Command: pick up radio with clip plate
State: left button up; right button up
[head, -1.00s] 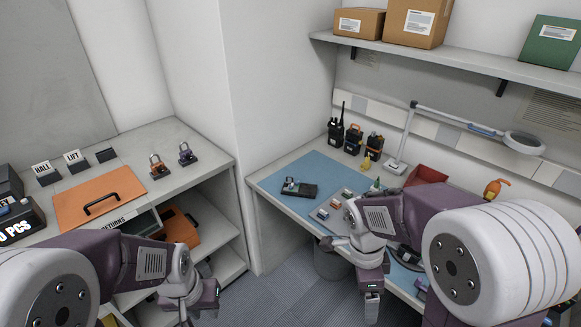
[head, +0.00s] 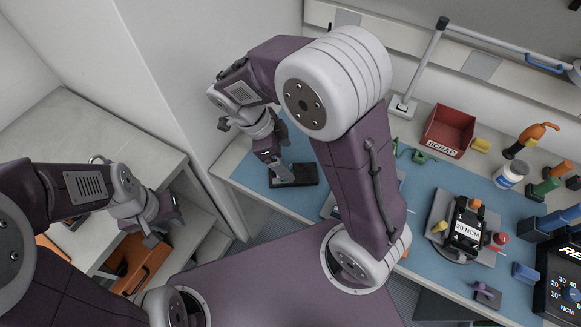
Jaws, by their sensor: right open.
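A dark, flat object, apparently the radio (head: 307,175), lies on the blue mat (head: 236,180) at the left end of the workbench in the head view. My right gripper (head: 283,176) is open and directly over it, hiding part of it. I cannot tell whether the fingers touch it, and the clip plate cannot be made out. My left gripper (head: 152,240) hangs at the left, away from the radio; its finger gap is unclear.
A red bin (head: 449,131) and a lamp base (head: 403,107) stand along the back. An orange case (head: 142,263) is on the left shelving. My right arm hides part of the mat.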

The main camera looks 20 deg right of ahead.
aim_at(301, 173)
jog(key=x, duration=0.3)
jog(key=shift+s+f, duration=0.15)
jog(key=shift+w+d+f, duration=0.2)
jog(key=shift+w+f, duration=0.05)
jog(key=shift+f, duration=0.1)
jog(key=x, duration=0.5)
jog(key=shift+d+b, duration=0.15)
jog(key=shift+b, duration=0.25)
jog(key=shift+s, duration=0.1)
jog(key=c, duration=1.8)
jog(key=shift+r, duration=0.1)
jog(key=shift+r, duration=0.1)
